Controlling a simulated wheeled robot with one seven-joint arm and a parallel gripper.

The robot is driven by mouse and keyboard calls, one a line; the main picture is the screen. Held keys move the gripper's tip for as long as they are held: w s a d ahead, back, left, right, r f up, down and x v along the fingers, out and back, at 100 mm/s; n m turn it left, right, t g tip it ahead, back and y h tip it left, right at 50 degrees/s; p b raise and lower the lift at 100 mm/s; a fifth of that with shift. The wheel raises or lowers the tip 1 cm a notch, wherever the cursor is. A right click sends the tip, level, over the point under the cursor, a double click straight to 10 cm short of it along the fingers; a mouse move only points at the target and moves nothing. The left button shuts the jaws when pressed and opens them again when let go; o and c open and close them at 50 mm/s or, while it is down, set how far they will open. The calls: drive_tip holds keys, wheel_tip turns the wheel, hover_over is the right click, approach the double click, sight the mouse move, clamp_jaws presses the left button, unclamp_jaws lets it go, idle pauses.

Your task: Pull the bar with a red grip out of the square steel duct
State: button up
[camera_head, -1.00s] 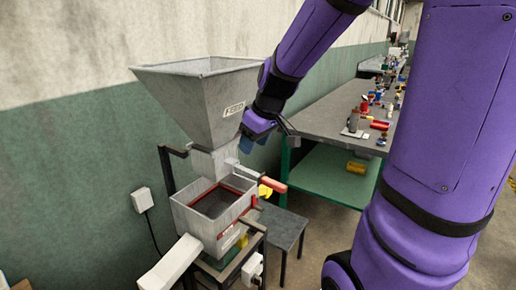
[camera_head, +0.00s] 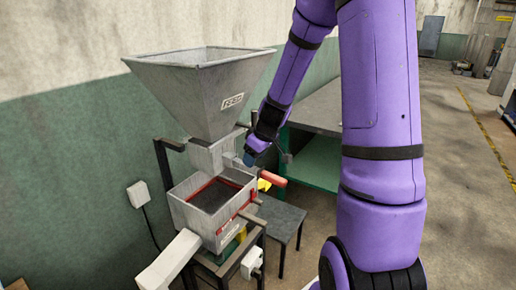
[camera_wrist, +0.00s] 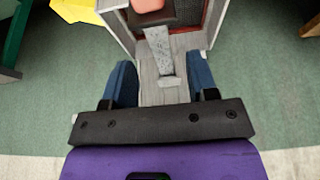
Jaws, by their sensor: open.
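The bar's red grip (camera_head: 272,179) sticks out to the right of the square steel duct (camera_head: 208,158), below the grey hopper. In the wrist view the grey metal bar (camera_wrist: 159,52) runs up to the red grip (camera_wrist: 150,16), cut by the top edge. My gripper (camera_head: 250,158) is up and to the left of the grip in the head view, near the duct. In the wrist view my gripper (camera_wrist: 161,85) is open. Its blue fingers appear on either side of a grey steel surface below the bar. I cannot tell whether they touch it. Nothing is held.
The hopper (camera_head: 205,95) stands above the duct. Below is a grey box with a red inner rim (camera_head: 178,205) on a dark frame. A small grey table (camera_head: 283,219) stands to the right. A workbench (camera_head: 318,113) is behind my arm. A green wall closes the left.

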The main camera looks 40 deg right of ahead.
sight(286, 182)
drive_tip(key=shift+x, duration=2.7)
drive_tip(key=shift+c, duration=0.2)
clamp_jaws()
drive_tip(key=c, duration=0.7)
unclamp_jaws()
clamp_jaws()
drive_tip(key=shift+s+d, duration=0.55)
drive_tip(key=shift+s, duration=1)
drive_tip(key=shift+s+d, duration=0.6)
drive_tip(key=shift+s, duration=1)
drive_tip(key=shift+s+d, duration=0.55)
drive_tip(key=shift+s, duration=1)
drive_tip(key=shift+s+d, duration=0.25)
drive_tip(key=shift+s, duration=0.4)
drive_tip(key=shift+s+d, duration=0.25)
drive_tip(key=shift+s, duration=0.35)
drive_tip(key=shift+s+d, duration=0.2)
drive_tip(key=shift+s, duration=0.45)
drive_tip(key=shift+w, duration=0.1)
